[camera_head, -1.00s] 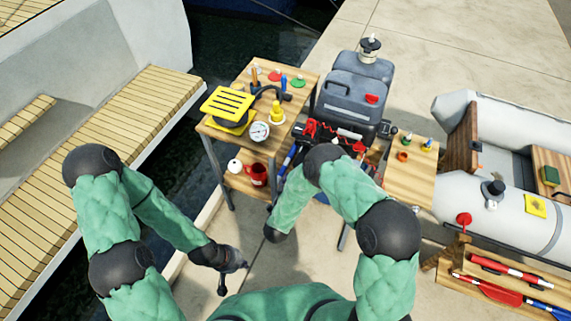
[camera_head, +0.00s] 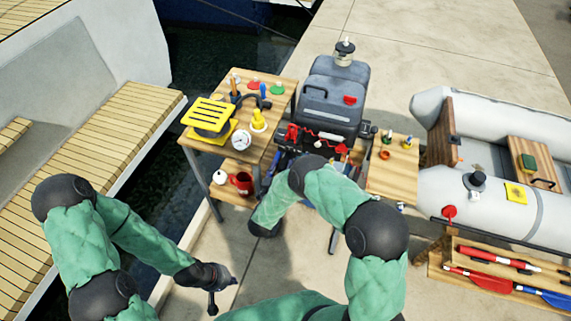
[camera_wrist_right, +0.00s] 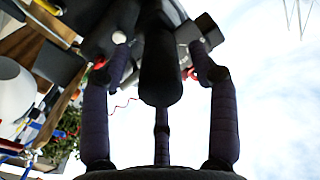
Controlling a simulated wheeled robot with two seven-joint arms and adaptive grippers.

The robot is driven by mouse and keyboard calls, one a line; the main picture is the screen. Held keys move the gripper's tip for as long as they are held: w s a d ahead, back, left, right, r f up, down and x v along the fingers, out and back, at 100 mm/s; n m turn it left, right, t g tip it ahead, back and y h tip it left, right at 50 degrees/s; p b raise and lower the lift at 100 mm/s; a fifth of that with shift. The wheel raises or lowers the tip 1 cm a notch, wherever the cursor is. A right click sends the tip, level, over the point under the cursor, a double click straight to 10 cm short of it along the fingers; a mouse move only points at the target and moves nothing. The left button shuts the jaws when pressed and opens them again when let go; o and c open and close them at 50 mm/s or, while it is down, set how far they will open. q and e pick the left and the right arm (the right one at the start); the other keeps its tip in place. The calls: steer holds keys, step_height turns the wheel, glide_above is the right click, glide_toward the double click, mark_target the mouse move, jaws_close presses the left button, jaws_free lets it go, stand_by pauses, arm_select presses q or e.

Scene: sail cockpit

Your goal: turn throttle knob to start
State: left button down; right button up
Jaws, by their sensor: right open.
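The dark grey outboard motor (camera_head: 333,92) stands between two wooden tables in the head view, with red parts and a red cord at its front. I cannot single out the throttle knob there; my right arm covers part of that area. In the right wrist view a thick black cylinder (camera_wrist_right: 160,65), perhaps the tiller grip, points down between the fingers of my right gripper (camera_wrist_right: 160,85). The fingers are spread apart on both sides of it; contact is not clear. My right gripper is hidden in the head view. My left gripper (camera_head: 213,290) hangs low, apart from the motor; its fingers are unclear.
The left table (camera_head: 272,118) holds a yellow slatted item (camera_head: 207,113), a gauge (camera_head: 240,140) and small bottles; a red mug (camera_head: 241,183) is on its lower shelf. The right side table (camera_head: 390,178) holds small items. A grey inflatable boat (camera_head: 490,195) lies right, paddles below it.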

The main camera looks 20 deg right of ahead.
steer(key=shift+x, duration=1.55)
steer(key=c, duration=1.1)
steer(key=shift+c, duration=0.2)
